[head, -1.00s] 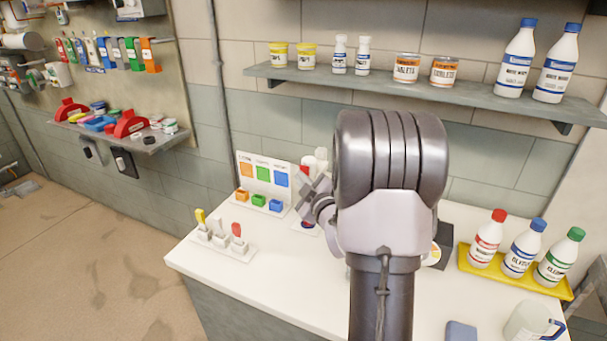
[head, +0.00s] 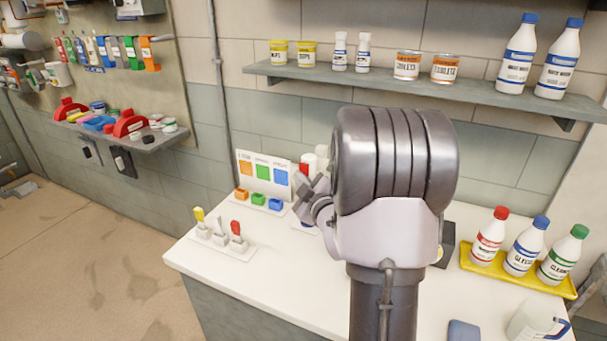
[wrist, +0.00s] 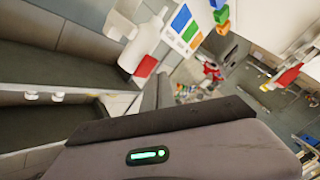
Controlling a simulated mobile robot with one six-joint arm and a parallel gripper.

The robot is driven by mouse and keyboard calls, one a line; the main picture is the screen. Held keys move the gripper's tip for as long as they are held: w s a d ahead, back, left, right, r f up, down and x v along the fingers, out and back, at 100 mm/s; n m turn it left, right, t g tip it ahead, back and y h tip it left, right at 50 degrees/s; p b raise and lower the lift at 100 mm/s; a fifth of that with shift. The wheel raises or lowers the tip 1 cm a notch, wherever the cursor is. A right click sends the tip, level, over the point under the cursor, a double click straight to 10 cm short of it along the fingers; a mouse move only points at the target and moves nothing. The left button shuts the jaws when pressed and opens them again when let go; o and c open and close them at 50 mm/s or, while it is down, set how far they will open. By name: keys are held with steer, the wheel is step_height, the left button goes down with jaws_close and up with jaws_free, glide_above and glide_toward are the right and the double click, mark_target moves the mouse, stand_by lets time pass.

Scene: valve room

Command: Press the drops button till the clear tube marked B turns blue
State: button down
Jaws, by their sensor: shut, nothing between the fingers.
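My gripper (head: 311,192) is shut and empty in the head view. It is above the white bench, in front of a white fixture with a red part (head: 309,162). My arm covers the middle of the bench, so I cannot make out the drops button or the tube marked B. In the wrist view, a white bottle-like body (wrist: 142,48) with a red patch is close by at upper left. I cannot tell whether my gripper touches anything.
A card with orange, green and blue squares (head: 264,172) stands behind matching blocks (head: 259,199). Levers with yellow, grey and red handles (head: 220,232) sit at front left. Three bottles stand on a yellow tray (head: 472,265) at right. A shelf (head: 400,86) runs above.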

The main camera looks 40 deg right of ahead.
steer(key=a+b, duration=0.1)
steer(key=s+a+b, duration=0.1)
steer(key=a, duration=0.1)
steer(key=s+a, duration=0.1)
steer(key=shift+a+b, duration=0.4)
stand_by(0.8)
steer(key=s+a+r+m+g+y, duration=0.1)
steer(key=s+a+m+g, duration=0.15)
steer(key=a, duration=0.55)
steer(key=s+a+r+m+g+y, duration=0.1)
steer(key=s+a+m+g+y, duration=0.2)
steer(key=a, duration=0.5)
steer(key=s+a+f+m+g+y, duration=0.3)
steer(key=s+a+m+g+y, duration=0.1)
steer(key=s+a, duration=1.3)
steer(key=shift+s+a+f+g, duration=0.15)
steer(key=shift+s+f+g, duration=0.05)
steer(key=shift+g, duration=0.15)
